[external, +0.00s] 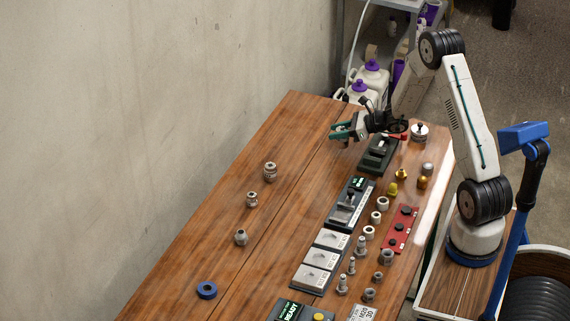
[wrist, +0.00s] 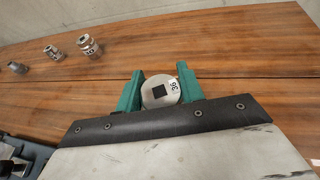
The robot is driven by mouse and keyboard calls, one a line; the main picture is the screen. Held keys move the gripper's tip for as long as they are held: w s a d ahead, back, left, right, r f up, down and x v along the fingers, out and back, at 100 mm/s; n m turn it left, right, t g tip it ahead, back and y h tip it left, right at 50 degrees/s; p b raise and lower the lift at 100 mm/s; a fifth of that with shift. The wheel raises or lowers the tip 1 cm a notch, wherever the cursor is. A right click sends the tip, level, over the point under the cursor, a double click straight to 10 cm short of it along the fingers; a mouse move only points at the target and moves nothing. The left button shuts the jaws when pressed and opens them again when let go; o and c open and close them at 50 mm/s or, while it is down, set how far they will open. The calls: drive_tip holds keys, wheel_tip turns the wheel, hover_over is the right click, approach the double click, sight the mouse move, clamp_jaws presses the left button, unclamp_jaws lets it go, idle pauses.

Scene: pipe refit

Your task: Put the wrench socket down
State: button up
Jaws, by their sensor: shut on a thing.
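My gripper (wrist: 160,92) has green fingers shut on a wrench socket (wrist: 157,95). The socket is a round silver piece with a square black hole in its face and a marking that looks like 36. In the external view, my gripper (external: 341,133) is over the far part of the wooden table, left of the dark fixture. The held socket is small there and partly covered by the fingers. I cannot tell from these frames whether the socket touches the table.
Three silver sockets stand in a row on the table (wrist: 250,50): far (external: 270,171), middle (external: 252,199) and near (external: 241,237). A blue ring (external: 207,290) lies nearer the front. Fittings, bolts and a red plate (external: 400,231) crowd the right side. Wood around the row is clear.

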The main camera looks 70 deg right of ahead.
sight(337, 129)
drive_tip(key=r, duration=0.6)
drive_tip(key=shift+w+a+r, duration=0.1)
drive_tip(key=shift+a+r, duration=0.05)
drive_tip(key=shift+a, duration=0.1)
drive_tip(key=a+f+n+g+y, duration=0.1)
drive_tip(key=a+f+n+y, duration=0.1)
drive_tip(key=a, duration=0.5)
drive_tip(key=a+f+n+g+y, duration=0.1)
drive_tip(key=a+f+n+y, duration=0.15)
drive_tip(key=a, duration=0.45)
drive_tip(key=w+d, duration=0.1)
drive_tip(key=w, duration=0.4)
drive_tip(key=w+d, duration=0.1)
drive_tip(key=w, duration=0.4)
drive_tip(key=w+d+f, duration=0.1)
drive_tip(key=w+d, duration=0.1)
drive_tip(key=w, duration=0.3)
drive_tip(key=shift+w, duration=0.3)
drive_tip(key=shift+f, duration=1.7)
drive_tip(key=shift+f, duration=0.15)
drive_tip(key=o, duration=1.2)
drive_tip(key=shift+c, duration=0.2)
